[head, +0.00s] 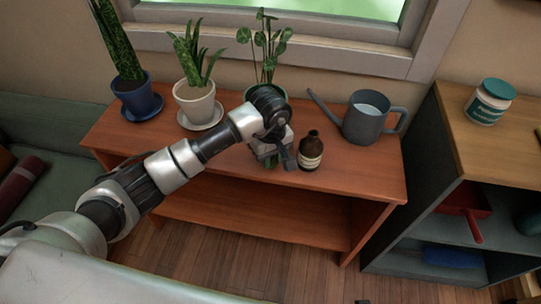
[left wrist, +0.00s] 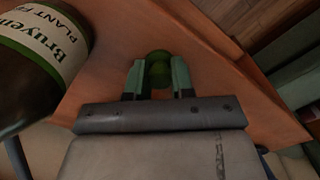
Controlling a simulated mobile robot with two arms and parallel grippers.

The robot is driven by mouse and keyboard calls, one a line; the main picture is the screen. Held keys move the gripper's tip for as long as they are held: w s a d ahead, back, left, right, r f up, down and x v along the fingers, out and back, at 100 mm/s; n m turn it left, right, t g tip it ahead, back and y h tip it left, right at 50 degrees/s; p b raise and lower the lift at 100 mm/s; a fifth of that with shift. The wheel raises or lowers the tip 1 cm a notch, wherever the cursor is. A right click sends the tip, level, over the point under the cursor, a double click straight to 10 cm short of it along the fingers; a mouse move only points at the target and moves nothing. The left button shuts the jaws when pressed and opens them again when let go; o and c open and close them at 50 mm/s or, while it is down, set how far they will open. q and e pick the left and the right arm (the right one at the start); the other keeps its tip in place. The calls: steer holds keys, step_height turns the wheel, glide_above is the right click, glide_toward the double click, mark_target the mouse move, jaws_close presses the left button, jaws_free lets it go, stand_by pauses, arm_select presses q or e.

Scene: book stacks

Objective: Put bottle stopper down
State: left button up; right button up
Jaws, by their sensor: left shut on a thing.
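The bottle stopper (left wrist: 158,70) is a rounded green piece between the fingers of my left gripper in the left wrist view. My left gripper (left wrist: 158,80) is shut on it. In the head view my left gripper (head: 272,160) is over the front part of the wooden table (head: 365,178), just left of the brown bottle (head: 311,152). The bottle stands upright with a cream label and an open-looking neck. It also shows large at the left of the left wrist view (left wrist: 72,25). I cannot tell whether the stopper touches the table. My right gripper is not in view.
Potted plants stand along the back, in a blue pot (head: 140,102), a white pot (head: 195,104) and a green pot behind my wrist. A grey watering can (head: 366,122) is behind the bottle. A dark shelf unit (head: 430,150) stands at right. The tabletop's right front is clear.

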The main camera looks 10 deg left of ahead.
arm_select(q)
steer(key=o, duration=0.9)
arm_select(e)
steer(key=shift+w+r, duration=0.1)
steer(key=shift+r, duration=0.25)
arm_select(q)
steer(key=shift+r, duration=0.4)
step_height(320, 180, up, 11)
steer(key=shift+r+p, duration=0.2)
steer(key=shift+p, duration=0.3)
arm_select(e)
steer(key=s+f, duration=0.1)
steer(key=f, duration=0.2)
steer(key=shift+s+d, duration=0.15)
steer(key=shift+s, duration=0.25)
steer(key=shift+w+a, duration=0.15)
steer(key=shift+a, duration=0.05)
